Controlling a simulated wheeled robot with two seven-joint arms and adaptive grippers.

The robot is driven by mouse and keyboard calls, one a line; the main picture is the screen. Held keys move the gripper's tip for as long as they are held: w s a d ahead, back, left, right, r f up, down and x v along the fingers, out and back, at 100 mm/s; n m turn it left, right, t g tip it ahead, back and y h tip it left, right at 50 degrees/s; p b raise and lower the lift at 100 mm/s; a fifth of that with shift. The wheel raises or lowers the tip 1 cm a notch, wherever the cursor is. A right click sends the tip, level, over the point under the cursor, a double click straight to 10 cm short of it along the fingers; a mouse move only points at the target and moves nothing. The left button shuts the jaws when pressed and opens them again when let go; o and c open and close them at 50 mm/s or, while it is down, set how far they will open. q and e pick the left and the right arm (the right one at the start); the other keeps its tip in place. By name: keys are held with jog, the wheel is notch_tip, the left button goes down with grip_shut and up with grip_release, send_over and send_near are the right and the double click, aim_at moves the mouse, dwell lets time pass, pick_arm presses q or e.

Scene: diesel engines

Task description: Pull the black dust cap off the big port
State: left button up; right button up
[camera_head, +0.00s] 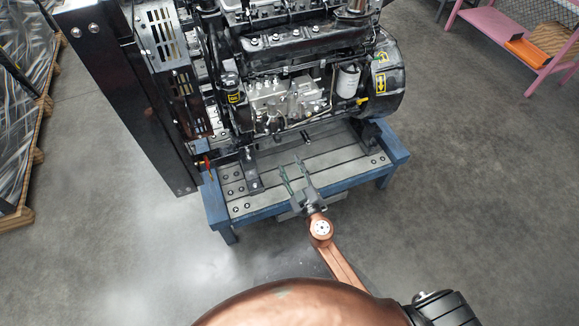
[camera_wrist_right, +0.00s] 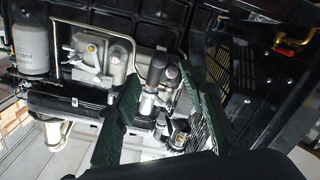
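My right gripper (camera_head: 296,178) is over the front of the blue engine stand, its two fingers pointing at the diesel engine (camera_head: 300,95). In the right wrist view the gripper (camera_wrist_right: 160,115) is open, its dark green fingers spread apart with nothing held between them. Beyond the finger gap, two dark rounded caps show side by side, a left one (camera_wrist_right: 155,66) and a right one (camera_wrist_right: 172,76), on pale metal fittings. I cannot tell which of them is the big port's dust cap. In the head view the caps are too small to make out. My left gripper is not in view.
The blue stand (camera_head: 345,182) carries the engine. A tall black radiator frame (camera_head: 125,95) stands at its left. A white filter (camera_head: 348,82) sits at the engine's right; it also shows in the wrist view (camera_wrist_right: 31,48).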

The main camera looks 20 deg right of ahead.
aim_at(278, 141)
jog(key=shift+w+a+r+b, duration=0.1)
jog(key=shift+w+r+b, duration=0.05)
jog(key=shift+w, duration=1.7)
jog(key=shift+w+a+r+b, duration=0.1)
jog(key=shift+w+b, duration=0.05)
jog(key=shift+w, duration=1.65)
jog(key=shift+w+a+r+b, duration=0.1)
jog(key=shift+w+r+b, duration=0.05)
jog(key=shift+w, duration=1.7)
grip_shut()
